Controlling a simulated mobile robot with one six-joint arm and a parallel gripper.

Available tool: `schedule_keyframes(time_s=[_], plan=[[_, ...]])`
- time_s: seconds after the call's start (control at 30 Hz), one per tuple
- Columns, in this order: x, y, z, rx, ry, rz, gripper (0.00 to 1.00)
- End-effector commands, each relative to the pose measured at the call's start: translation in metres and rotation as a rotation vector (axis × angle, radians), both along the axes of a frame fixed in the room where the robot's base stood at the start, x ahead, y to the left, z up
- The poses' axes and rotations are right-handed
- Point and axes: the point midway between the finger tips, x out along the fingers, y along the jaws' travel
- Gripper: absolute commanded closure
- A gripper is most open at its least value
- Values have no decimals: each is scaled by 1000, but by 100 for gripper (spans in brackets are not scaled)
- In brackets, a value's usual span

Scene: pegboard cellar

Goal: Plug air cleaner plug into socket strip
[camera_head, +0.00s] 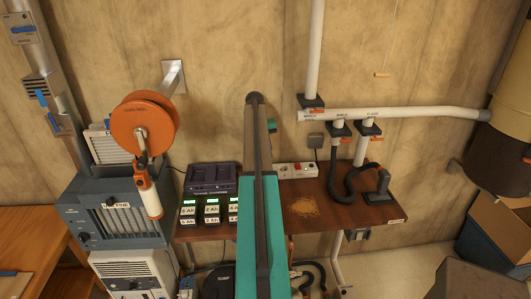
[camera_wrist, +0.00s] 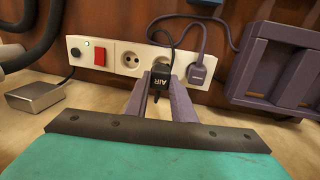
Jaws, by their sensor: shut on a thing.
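The white socket strip (camera_wrist: 118,57) runs along the back of the bench, with a red switch, a small green light and round sockets. It also shows in the head view (camera_head: 298,170), partly behind my arm. My gripper (camera_wrist: 160,82) is shut on a black plug (camera_wrist: 160,74) marked AIR, with a finger on each side. The plug is in front of the strip, just right of the open sockets, and its black cable loops upward. I cannot tell whether its pins are in a socket. In the head view my arm hides the gripper and plug.
A purple-grey plug (camera_wrist: 203,68) sits at the strip's right end, close to my right finger. A purple charger frame (camera_wrist: 275,65) stands at right. Sawdust (camera_head: 304,207) lies on the bench.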

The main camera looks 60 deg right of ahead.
Motion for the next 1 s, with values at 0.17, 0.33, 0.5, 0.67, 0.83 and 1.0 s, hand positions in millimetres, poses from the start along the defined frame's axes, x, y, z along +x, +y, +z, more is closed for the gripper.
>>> schedule_keyframes(time_s=[0.17, 0.33, 0.5, 0.67, 0.83, 1.0], plan=[[0, 0, 0, 0, 1, 11, 100], [0, 0, 0, 2, -4, 11, 100], [-4, -1, 0, 26, -54, 9, 100], [-6, -1, 0, 62, -127, 8, 100], [-5, 0, 0, 77, -158, 11, 100], [-5, 0, 0, 77, -158, 11, 100]])
